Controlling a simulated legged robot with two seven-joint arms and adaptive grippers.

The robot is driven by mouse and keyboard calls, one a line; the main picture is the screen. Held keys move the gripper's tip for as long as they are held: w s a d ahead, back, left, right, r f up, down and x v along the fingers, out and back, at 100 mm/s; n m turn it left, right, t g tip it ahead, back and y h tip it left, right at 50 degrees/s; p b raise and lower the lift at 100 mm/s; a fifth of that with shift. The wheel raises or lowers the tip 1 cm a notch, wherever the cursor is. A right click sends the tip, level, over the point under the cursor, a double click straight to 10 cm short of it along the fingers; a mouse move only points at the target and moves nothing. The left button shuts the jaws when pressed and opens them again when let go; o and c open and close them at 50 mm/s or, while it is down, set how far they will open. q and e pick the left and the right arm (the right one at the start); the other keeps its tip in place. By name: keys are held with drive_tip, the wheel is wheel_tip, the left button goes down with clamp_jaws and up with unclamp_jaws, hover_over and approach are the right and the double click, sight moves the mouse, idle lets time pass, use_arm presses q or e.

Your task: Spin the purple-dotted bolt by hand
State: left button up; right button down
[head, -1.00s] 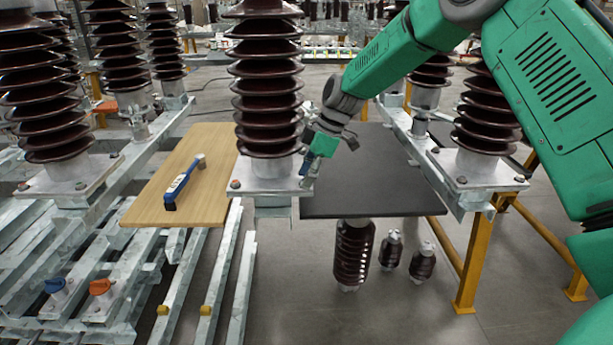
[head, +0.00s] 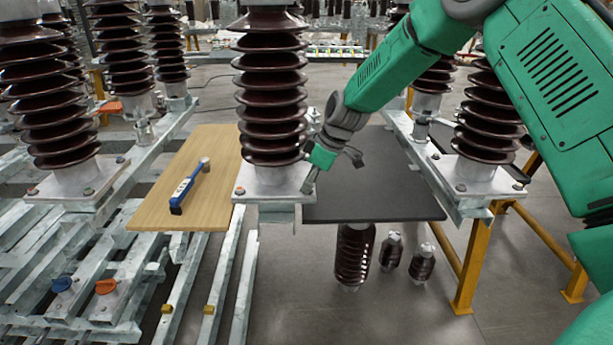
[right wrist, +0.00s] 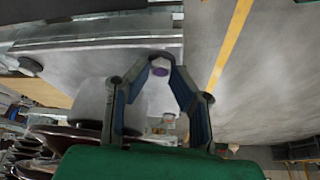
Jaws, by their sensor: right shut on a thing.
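The purple-dotted bolt (right wrist: 160,68) sits at the corner of a grey metal base plate, with its purple mark facing the right wrist camera. My right gripper (right wrist: 160,58) is shut on the bolt, a blue-padded finger on each side of it. In the head view, my right gripper (head: 308,187) reaches down to the right front corner of the middle insulator's base plate (head: 270,193). The bolt is hard to make out there behind the fingers. My left gripper is not in view.
The brown ribbed middle insulator (head: 272,95) rises just left of my right gripper. A blue-handled tool (head: 186,192) lies on the wooden board (head: 150,212) at left. A dark board (head: 385,195) at right is bare. Other insulators stand on both sides.

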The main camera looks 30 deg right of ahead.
drive_tip(key=m+p, duration=0.1)
drive_tip(key=m, duration=0.1)
drive_tip(key=m+h+p, duration=0.1)
drive_tip(key=m+p, duration=0.1)
drive_tip(key=m+t+h+p, duration=0.1)
drive_tip(key=m+p, duration=0.1)
drive_tip(key=shift+s, duration=0.35)
drive_tip(key=m+h+p, duration=0.1)
drive_tip(key=m+p, duration=0.1)
drive_tip(key=m, duration=0.1)
drive_tip(key=m+h+p, duration=0.1)
drive_tip(key=m+p, duration=0.1)
drive_tip(key=m, duration=0.1)
drive_tip(key=shift+a+f, duration=0.15)
drive_tip(key=shift+a, duration=0.05)
drive_tip(key=shift+m+g+h+p, duration=0.3)
drive_tip(key=shift+m+h+p, duration=0.3)
drive_tip(key=shift+m, duration=0.3)
drive_tip(key=shift+a+f+m, duration=0.1)
drive_tip(key=shift+a+m, duration=0.05)
drive_tip(key=shift+m, duration=0.65)
drive_tip(key=shift+a+f+m+g+h, duration=0.1)
drive_tip(key=shift+m+g+h, duration=0.55)
drive_tip(key=shift+m, duration=1.25)
drive_tip(key=c, duration=1.4)
unclamp_jaws()
drive_tip(key=shift+w+a, duration=0.1)
drive_tip(key=shift+w, duration=0.05)
